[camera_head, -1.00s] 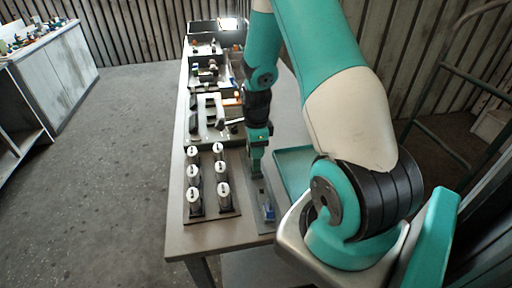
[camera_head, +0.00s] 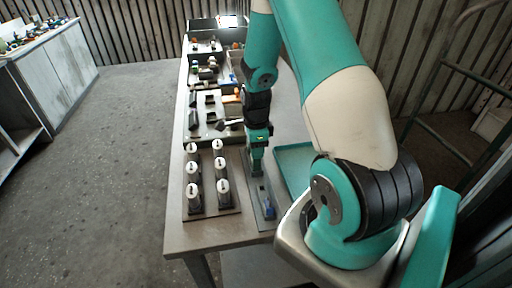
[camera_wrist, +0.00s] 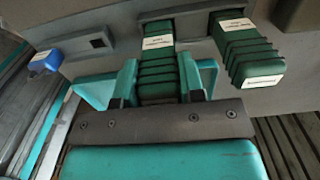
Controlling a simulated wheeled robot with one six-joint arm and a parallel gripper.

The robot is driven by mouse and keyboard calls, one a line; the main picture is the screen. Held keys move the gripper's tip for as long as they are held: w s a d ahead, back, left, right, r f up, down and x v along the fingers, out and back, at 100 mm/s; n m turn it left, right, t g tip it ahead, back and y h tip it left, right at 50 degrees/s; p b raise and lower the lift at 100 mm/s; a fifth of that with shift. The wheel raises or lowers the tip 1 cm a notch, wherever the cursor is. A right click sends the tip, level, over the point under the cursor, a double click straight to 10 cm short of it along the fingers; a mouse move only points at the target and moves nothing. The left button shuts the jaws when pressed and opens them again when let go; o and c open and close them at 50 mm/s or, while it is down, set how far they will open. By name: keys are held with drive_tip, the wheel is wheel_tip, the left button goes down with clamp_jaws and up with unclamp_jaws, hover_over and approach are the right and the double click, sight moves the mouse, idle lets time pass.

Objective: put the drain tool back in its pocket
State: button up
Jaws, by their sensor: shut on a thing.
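My gripper (camera_wrist: 158,82) is shut on a dark green ribbed handle (camera_wrist: 157,72) with a white label, which I take to be the drain tool. The handle stands between the two teal fingers in the wrist view. Its lower end and the sides under the fingers are hidden. In the head view my gripper (camera_head: 257,168) is over the grey strip-shaped holder (camera_head: 256,222) near the table's right side. A small square pocket (camera_wrist: 97,43) shows empty in the grey holder, left of the handle. Whether the held tool touches the holder I cannot tell.
A similar green ribbed handle (camera_wrist: 246,50) stands close to the right in the wrist view. A blue-handled piece (camera_wrist: 45,61) is at the left. Several white-topped posts (camera_head: 193,190) stand on a dark plate left of my gripper. A teal tray (camera_head: 296,170) lies to the right.

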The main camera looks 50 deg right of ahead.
drive_tip(key=shift+f+b, duration=0.3)
drive_tip(key=shift+f, duration=0.15)
drive_tip(key=o, duration=0.9)
drive_tip(key=shift+c, duration=0.2)
wheel_tip(320, 180, up, 17)
drive_tip(key=b, duration=0.2)
drive_tip(key=shift+r, duration=0.2)
